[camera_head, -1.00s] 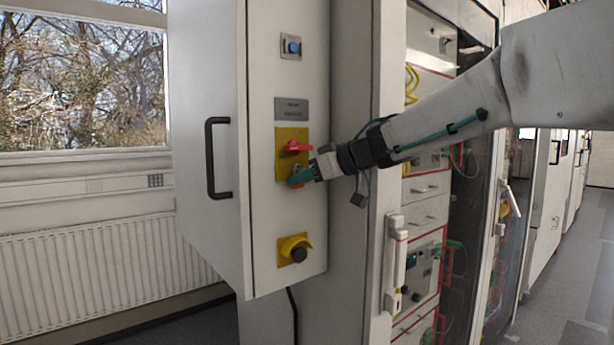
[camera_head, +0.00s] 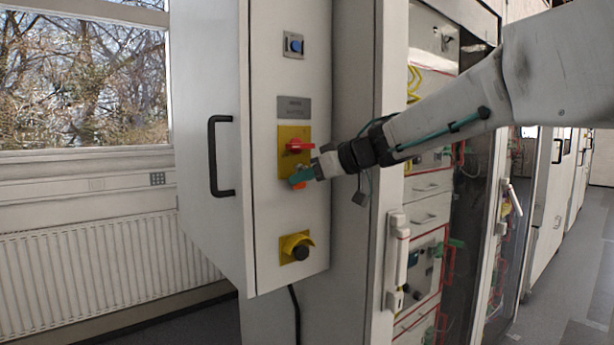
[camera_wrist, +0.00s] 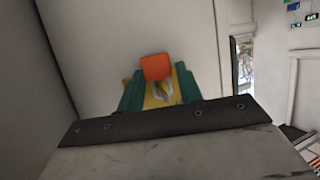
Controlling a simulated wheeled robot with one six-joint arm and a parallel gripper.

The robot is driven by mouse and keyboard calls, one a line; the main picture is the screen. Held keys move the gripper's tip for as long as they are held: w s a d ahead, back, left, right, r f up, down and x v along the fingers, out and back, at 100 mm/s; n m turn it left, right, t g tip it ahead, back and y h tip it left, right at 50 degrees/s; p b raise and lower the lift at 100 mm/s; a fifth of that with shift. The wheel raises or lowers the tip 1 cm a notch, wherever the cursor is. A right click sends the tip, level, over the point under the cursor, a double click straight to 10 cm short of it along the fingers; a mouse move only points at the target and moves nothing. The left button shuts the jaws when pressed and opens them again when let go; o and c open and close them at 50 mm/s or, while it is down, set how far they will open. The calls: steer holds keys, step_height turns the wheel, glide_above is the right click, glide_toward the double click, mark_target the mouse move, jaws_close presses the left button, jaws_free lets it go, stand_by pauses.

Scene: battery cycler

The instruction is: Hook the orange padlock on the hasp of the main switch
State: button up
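The orange padlock (camera_wrist: 156,67) sits between the green fingertips of my gripper (camera_wrist: 158,74) in the wrist view. The gripper looks shut on the padlock body, with a fingertip close on each side. A pale curved shackle (camera_wrist: 163,90) shows between the fingers, in front of the yellow plate. In the head view the padlock (camera_head: 299,185) shows just below the gripper (camera_head: 298,175), at the lower part of the yellow plate. The red main switch handle (camera_head: 298,146) is just above. The fingers hide the hasp, so I cannot tell whether the shackle is through it.
A yellow and black emergency stop (camera_head: 297,248) is below on the same white cabinet face. A blue button (camera_head: 294,46) and a grey label (camera_head: 294,107) are above. A black door handle (camera_head: 216,157) is to the left. Equipment racks stand to the right.

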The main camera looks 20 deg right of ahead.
steer(key=shift+w+d+f, duration=0.15)
steer(key=shift+f, duration=0.05)
steer(key=shift+o, duration=0.3)
steer(key=shift+s+d+r, duration=0.2)
steer(key=shift+s+d, duration=0.1)
steer(key=shift+d, duration=0.1)
steer(key=v, duration=0.7)
steer(key=shift+a, duration=0.25)
